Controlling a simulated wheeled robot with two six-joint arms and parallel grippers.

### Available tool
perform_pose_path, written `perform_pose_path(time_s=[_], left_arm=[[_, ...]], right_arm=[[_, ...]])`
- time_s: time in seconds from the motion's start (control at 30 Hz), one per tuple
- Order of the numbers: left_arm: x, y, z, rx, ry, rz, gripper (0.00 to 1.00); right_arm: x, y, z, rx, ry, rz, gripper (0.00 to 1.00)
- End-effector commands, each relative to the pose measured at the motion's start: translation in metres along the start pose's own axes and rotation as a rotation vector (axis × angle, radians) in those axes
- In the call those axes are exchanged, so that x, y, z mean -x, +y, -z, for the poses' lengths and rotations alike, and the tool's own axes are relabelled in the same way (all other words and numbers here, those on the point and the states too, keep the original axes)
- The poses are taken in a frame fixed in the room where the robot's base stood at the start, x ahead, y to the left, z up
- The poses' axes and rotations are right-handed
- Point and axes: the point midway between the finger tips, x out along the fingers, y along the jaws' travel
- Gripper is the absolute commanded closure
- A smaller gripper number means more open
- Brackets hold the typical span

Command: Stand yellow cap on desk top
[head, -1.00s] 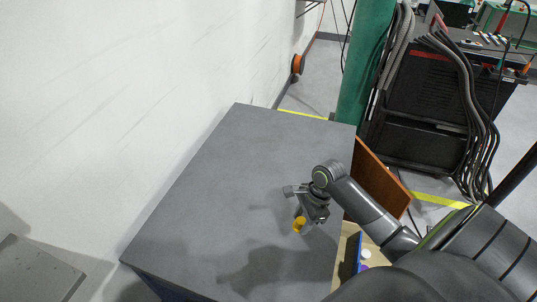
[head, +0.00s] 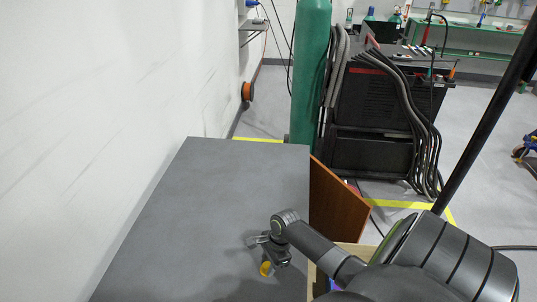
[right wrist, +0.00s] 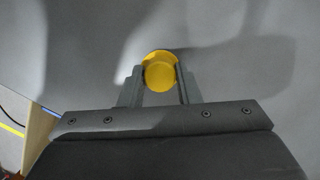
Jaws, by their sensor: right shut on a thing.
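The yellow cap (head: 265,269) is held at the tip of my right gripper (head: 268,262), over the grey desk top (head: 190,215) near its right side. In the right wrist view the cap (right wrist: 160,72) sits between the two fingers of the right gripper (right wrist: 161,80), which are shut on it. Its round face points toward the wrist camera. I cannot tell whether the cap touches the desk. My left gripper is not in view.
A brown panel (head: 337,208) stands at the right edge of the desk. A light wooden box (head: 313,281) is beside the desk, partly hidden by my right arm. The white wall (head: 90,110) borders the left side. The desk's far and left parts are clear.

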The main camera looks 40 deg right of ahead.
Motion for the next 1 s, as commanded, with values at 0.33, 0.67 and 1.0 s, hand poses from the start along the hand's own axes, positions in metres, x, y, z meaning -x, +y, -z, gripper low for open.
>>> perform_pose_path(time_s=[0.33, 0.67, 1.0], left_arm=[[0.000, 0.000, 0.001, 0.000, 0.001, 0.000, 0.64], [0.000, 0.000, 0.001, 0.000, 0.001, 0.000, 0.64], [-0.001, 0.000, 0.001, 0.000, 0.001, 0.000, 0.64]], right_arm=[[0.000, 0.000, 0.000, -0.001, 0.000, -0.001, 0.37], [0.003, 0.000, 0.000, -0.001, 0.001, 0.000, 0.37], [0.054, -0.001, 0.001, 0.003, 0.004, 0.004, 0.37]])
